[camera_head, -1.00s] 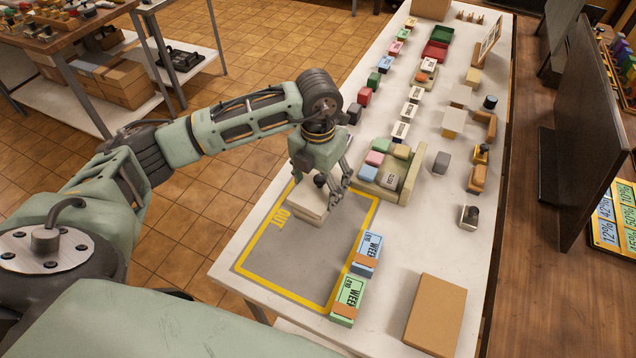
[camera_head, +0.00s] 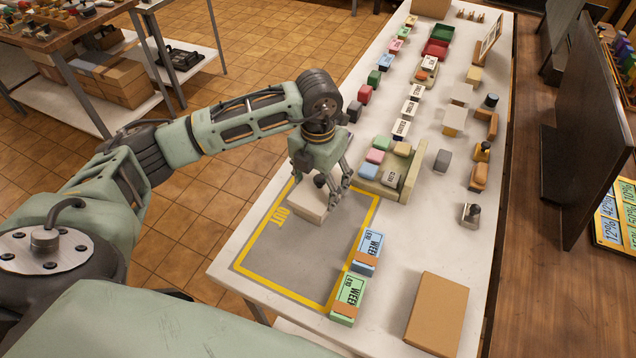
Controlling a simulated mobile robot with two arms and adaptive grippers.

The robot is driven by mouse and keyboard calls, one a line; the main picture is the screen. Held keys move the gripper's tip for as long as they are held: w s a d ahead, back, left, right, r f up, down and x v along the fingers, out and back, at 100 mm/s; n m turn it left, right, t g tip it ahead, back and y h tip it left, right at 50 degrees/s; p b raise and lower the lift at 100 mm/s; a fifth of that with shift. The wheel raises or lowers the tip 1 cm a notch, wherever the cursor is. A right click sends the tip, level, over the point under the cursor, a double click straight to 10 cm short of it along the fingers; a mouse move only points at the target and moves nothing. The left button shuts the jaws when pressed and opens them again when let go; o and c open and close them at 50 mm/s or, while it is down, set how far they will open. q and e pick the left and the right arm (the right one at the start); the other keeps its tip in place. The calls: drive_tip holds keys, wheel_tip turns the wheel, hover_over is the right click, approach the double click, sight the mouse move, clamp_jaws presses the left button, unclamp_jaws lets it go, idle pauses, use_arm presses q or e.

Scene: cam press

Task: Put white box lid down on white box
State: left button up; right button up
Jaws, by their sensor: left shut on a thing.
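My left gripper (camera_head: 326,190) points down over the far left part of the grey mat marked OUT (camera_head: 275,250). It is shut on the dark knob of the white box lid (camera_head: 298,198). The white box (camera_head: 308,210) is directly below, and the lid and box look like one pale block. I cannot tell whether a gap is left between them. The gripper's fingers hide part of the lid's right side. My right gripper is not in view.
A cream tray (camera_head: 405,190) with several coloured blocks stands right of the gripper. Blue (camera_head: 367,250) and green (camera_head: 347,298) labelled boxes stand at the mat's right edge. A brown box (camera_head: 436,312) lies nearer. The mat's near part is clear.

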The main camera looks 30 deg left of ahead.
sight(317, 181)
use_arm(q)
drive_tip(key=shift+f+b, duration=0.35)
drive_tip(key=shift+b, duration=0.05)
idle(0.5)
drive_tip(key=o, duration=1.2)
drive_tip(key=shift+r, duration=0.15)
wheel_tip(317, 181, up, 12)
drive_tip(key=shift+f, duration=0.15)
drive_tip(key=shift+s+f, duration=0.1)
